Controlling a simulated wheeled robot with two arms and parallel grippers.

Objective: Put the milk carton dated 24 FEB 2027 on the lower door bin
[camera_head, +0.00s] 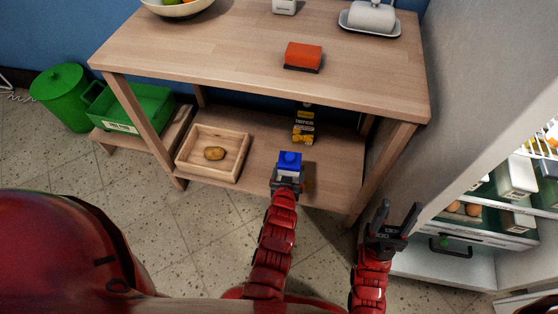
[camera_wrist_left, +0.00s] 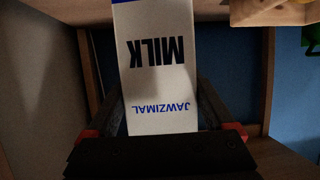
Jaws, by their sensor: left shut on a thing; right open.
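A milk carton with a blue top (camera_head: 290,160) is at the lower shelf of the wooden table. In the left wrist view the white carton (camera_wrist_left: 155,80) shows upside down, with "MILK" and "JAWZIMAL" on its face; no date can be read. My left gripper (camera_head: 288,180) is shut on this carton, its fingers on either side. My right gripper (camera_head: 394,222) is open and empty, right of the table and in front of the fridge. The fridge's inside (camera_head: 480,220) shows at the right edge; I cannot make out the lower door bin.
A red-orange sponge (camera_head: 303,56) lies on the tabletop. A green crate (camera_head: 130,108) and green bin (camera_head: 62,97) stand left. The table leg (camera_head: 380,165) separates shelf and fridge.

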